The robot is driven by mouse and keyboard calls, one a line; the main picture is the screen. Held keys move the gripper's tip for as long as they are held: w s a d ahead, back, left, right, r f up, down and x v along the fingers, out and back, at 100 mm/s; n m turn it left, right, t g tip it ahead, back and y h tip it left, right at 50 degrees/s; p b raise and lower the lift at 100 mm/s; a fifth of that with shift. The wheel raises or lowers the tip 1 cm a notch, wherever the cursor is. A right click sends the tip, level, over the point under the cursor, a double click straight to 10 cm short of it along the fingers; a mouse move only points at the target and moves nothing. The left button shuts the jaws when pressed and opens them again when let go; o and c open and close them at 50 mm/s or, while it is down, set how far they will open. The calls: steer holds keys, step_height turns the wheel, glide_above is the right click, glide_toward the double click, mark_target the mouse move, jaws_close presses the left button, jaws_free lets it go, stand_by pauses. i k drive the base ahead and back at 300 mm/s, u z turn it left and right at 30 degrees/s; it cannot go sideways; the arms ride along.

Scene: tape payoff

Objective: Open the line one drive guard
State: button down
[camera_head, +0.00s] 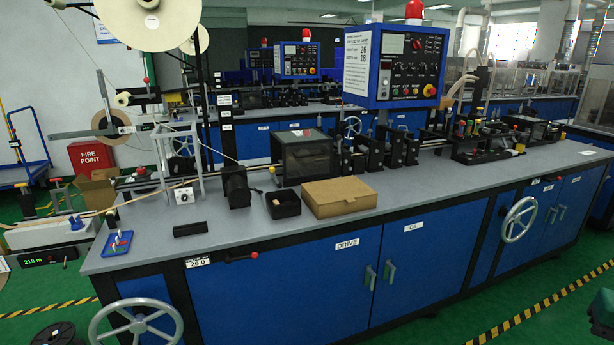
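A dark see-through box-shaped cover (305,155) stands on the near bench, left of a row of black roller stands. It looks like a guard and appears closed; no label on it is readable. Below, on the bench front, a blue cabinet door marked DRIVE (300,285) is shut, with an upright handle (370,278) at its right edge. Next to it a blue door marked OIL (440,255) is also shut, with its handle (389,271) at its left edge. My gripper is not in view.
A cardboard box (340,198) and a black open bin (283,205) stand in front of the cover. Handwheels (136,325) (520,220) stick out from the bench front. A blue control panel (394,66) rises behind. The green floor before the doors is clear up to yellow-black tape (535,310).

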mark_target(307, 152)
steer(key=u, duration=0.05)
steer(key=k, duration=0.15)
steer(key=u, duration=0.8)
steer(key=i, duration=1.5)
steer(key=z, duration=0.05)
